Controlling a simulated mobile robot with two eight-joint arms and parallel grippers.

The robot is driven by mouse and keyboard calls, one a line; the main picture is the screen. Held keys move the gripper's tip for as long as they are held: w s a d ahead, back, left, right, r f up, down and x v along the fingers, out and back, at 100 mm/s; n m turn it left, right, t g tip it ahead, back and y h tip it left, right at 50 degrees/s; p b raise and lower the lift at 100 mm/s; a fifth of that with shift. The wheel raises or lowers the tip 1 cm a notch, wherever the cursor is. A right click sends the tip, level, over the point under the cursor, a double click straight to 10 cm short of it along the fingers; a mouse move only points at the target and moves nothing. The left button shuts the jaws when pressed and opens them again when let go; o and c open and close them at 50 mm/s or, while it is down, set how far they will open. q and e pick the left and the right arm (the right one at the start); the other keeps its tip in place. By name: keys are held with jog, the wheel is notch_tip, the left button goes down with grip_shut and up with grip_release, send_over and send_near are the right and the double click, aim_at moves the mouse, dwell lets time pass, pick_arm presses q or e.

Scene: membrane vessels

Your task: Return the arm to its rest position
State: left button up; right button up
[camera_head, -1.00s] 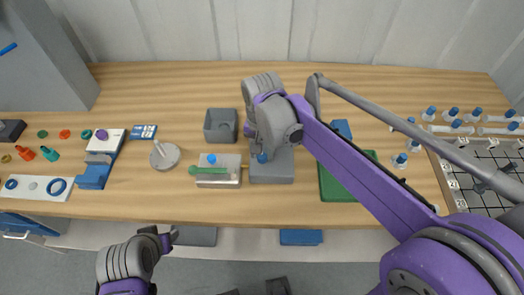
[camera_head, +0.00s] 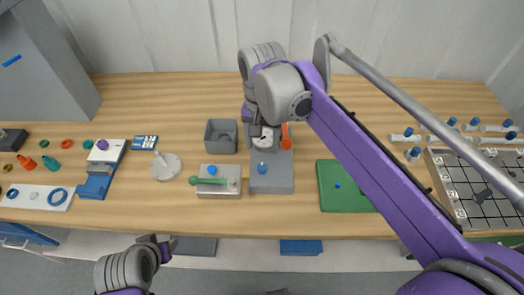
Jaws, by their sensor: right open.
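My right arm (camera_head: 385,165) reaches in from the lower right over the bench. Its gripper (camera_head: 252,124) points down above the back part of a grey block device (camera_head: 270,183), largely hidden behind the wrist. It is open, and I see nothing held in it. My left gripper (camera_head: 163,246) is at the lower left, below the bench's front edge, with its fingers too small to judge.
Behind the grey block are a white round part (camera_head: 264,139) and an orange piece (camera_head: 286,137). A grey bin (camera_head: 221,137), a plate with a green-handled lever (camera_head: 220,185) and a green mat (camera_head: 340,190) stand nearby. A wire-grid rack (camera_head: 470,185) is at right.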

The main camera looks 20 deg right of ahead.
jog(key=shift+r, duration=0.65)
jog(key=s+d+f+n+t, duration=0.1)
jog(key=s+d+f+n, duration=0.1)
jog(key=s+f, duration=0.2)
jog(key=s+d+f+n+t, duration=0.1)
jog(key=s+d+f+t, duration=0.1)
jog(key=s+f, duration=0.3)
jog(key=s+d+f+n+t, duration=0.2)
jog(key=s+f, duration=0.3)
jog(key=shift+s+d+n, duration=0.3)
jog(key=shift+s, duration=0.1)
